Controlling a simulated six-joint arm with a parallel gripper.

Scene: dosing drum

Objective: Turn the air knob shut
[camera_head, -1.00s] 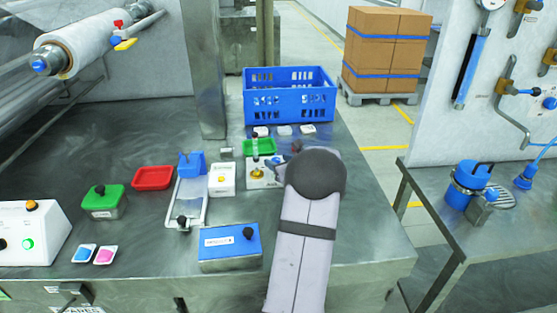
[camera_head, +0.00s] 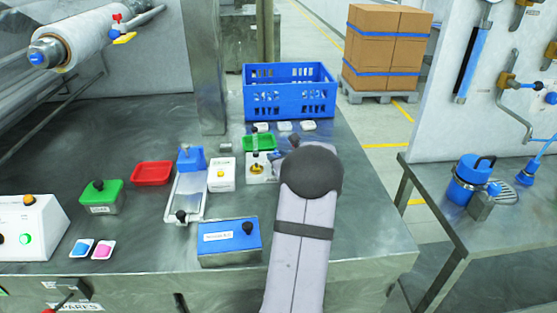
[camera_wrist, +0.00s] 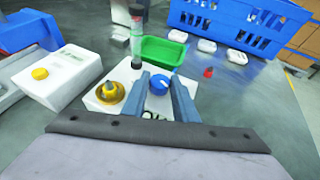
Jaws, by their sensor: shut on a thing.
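A white box (camera_wrist: 100,101) carries a round blue knob (camera_wrist: 159,84) with a pale mark on top, a brass-yellow knob (camera_wrist: 110,92) to its left and an upright clear tube (camera_wrist: 136,40) with dark ends. Dark lettering in front of the blue knob is partly hidden. My gripper (camera_wrist: 160,80) has one finger on each side of the blue knob and is shut on it. In the head view the box (camera_head: 262,177) stands on the steel bench, and my arm covers its right side and the blue knob.
A green tray (camera_wrist: 165,52) lies just behind the box. A white box with a yellow button (camera_wrist: 40,74) stands close on the left. A small red part (camera_wrist: 208,72) lies to the right.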

